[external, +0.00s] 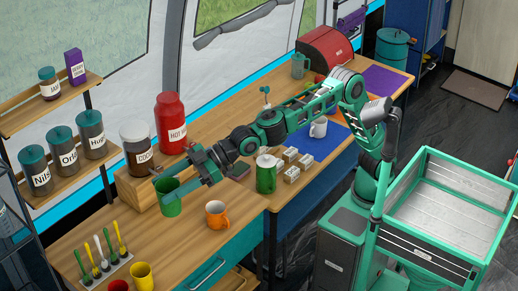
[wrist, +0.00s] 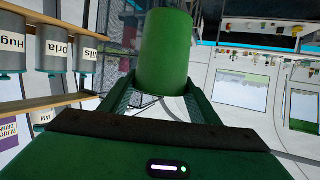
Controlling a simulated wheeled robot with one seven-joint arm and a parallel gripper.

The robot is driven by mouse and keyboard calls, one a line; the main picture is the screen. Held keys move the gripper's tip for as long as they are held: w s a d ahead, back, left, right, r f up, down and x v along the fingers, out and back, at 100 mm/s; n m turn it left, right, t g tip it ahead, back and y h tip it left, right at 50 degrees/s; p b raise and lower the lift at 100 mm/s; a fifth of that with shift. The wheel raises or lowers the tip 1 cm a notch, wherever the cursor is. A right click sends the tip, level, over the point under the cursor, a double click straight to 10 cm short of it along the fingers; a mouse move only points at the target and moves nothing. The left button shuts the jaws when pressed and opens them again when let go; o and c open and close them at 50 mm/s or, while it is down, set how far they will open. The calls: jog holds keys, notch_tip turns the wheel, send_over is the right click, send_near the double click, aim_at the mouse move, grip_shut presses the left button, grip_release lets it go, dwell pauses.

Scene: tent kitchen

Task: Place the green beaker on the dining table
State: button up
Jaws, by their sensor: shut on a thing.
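The green beaker (external: 170,205) is a plain green cup at the left end of my arm in the external view. My gripper (external: 162,180) is shut on it near its upper part. In the wrist view the beaker (wrist: 165,50) stands out between the two green fingers of my gripper (wrist: 158,100). The beaker is over the wooden table top (external: 130,232); I cannot tell whether its base touches the wood. Which surface is the dining table is not marked in the views.
An orange mug (external: 217,216) stands right of the beaker. A green pot (external: 266,174), yellow cup (external: 141,277) and utensil rack (external: 105,268) stand on the wood. Bare wood lies left of the beaker.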

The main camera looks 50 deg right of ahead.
jog(key=w+d+r+m+t+h, duration=0.1)
jog(key=w+d+m+t+h, duration=0.35)
jog(key=w+d, duration=1.15)
jog(key=w+d+r+m+t+h, duration=0.1)
jog(key=w+d+m+t+h, duration=0.3)
jog(key=w+d, duration=1.25)
jog(key=w+d+m+h, duration=0.2)
jog(key=d+m+h, duration=0.1)
jog(key=d, duration=0.9)
jog(key=w+d+m+h, duration=0.2)
jog(key=d+h, duration=0.1)
jog(key=d, duration=0.9)
jog(key=s+d+f+m+g+h, duration=0.1)
jog(key=s+d+m+h, duration=0.2)
jog(key=d, duration=1.1)
jog(key=s+d+m+g+h, duration=0.2)
jog(key=d+m+h, duration=0.1)
jog(key=d, duration=1.1)
jog(key=s+d+f+m+g+h, duration=0.1)
jog(key=s+d+m+h, duration=0.2)
jog(key=d, duration=1)
jog(key=shift+s+d+f, duration=0.1)
jog(key=shift+d+f, duration=0.05)
jog(key=shift+f, duration=7.35)
jog(key=shift+w+d+f, duration=0.1)
jog(key=shift+d+f, duration=0.05)
jog(key=shift+f, duration=7.35)
jog(key=shift+s+d+f, duration=0.1)
jog(key=shift+d+f, duration=0.05)
jog(key=shift+f, duration=7.35)
